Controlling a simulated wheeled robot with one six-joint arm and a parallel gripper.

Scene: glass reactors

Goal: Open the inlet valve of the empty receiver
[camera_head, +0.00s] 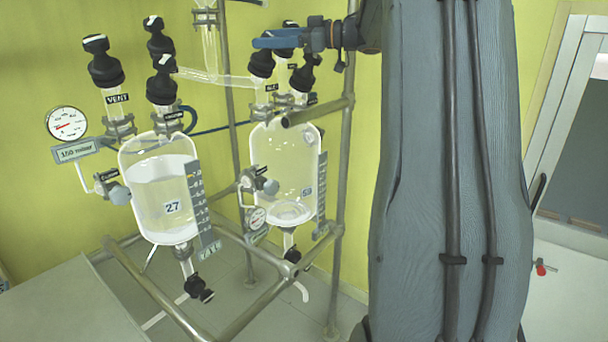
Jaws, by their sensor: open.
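The right glass receiver (290,160) looks empty, with clear walls and a pale ring at its bottom. Several black valve knobs stand on its top: one at the left (261,64), where a glass side tube joins, and one at the right (302,77). Small labels by them are too small to read surely, so I cannot tell which is the inlet. My gripper (264,41) with blue fingers is open at the top of these knobs, overlapping a rear one. I cannot tell whether it touches one. The left receiver (160,205), marked 27, holds clear liquid.
The left receiver has its own black knobs, one labelled VENT (102,70), and a pressure gauge (66,123). Metal frame tubes (341,180) surround the vessels. My arm fills the middle right. A pale surface (70,305) lies at lower left.

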